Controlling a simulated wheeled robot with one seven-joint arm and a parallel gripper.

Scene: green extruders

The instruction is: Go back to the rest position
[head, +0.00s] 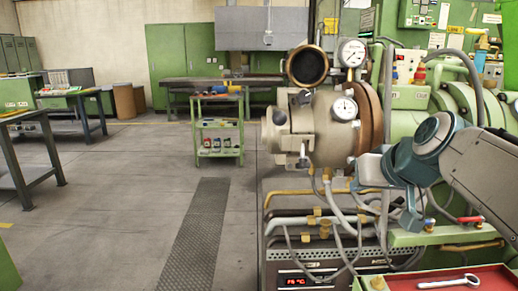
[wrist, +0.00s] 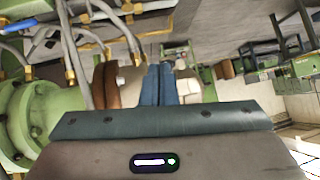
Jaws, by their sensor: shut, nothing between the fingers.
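My gripper (wrist: 161,68) shows in the wrist view as two blue fingers lying side by side, shut with nothing between them. Behind the fingers in that view are the extruder's pale barrel (wrist: 133,80) and brown flange (wrist: 105,85); I cannot tell how far apart they are. In the head view my arm reaches in from the right, bent, in front of the green machine. The extruder head (head: 322,128) with its brown flange (head: 369,122) stands just left of my arm there.
A red-topped tray (head: 440,283) with a wrench (head: 449,282) is at the lower right, below my arm. Pressure gauges (head: 352,52), hoses and pipes crowd the machine. A green cart (head: 219,128) stands farther back. The floor (head: 130,190) at left is largely open.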

